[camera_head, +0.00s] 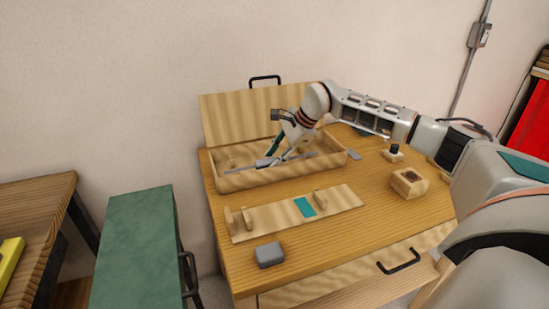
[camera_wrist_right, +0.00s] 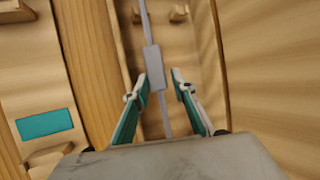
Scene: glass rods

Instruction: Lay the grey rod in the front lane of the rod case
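The grey rod (camera_wrist_right: 145,20), thin with a thicker grey sleeve (camera_wrist_right: 154,69), lies lengthwise along the front side of the rod case (camera_wrist_right: 84,45). In the head view the wooden rod case (camera_head: 285,173) stands open, and the rod's left part (camera_head: 241,171) shows near its front wall. My right gripper (camera_head: 269,160) reaches down into the case. In the wrist view its fingers (camera_wrist_right: 159,78) stand apart on either side of the rod by the sleeve, with a gap visible on the right. Whether the rod rests fully on its supports cannot be told. My left gripper is not in view.
The raised lid (camera_head: 235,118) stands behind the case. In front are a wooden rack (camera_head: 270,218) with a teal pad (camera_head: 305,207) and a grey block (camera_head: 269,254). A wooden block with a hole (camera_head: 409,182) stands right. A green cabinet (camera_head: 137,240) is left of the table.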

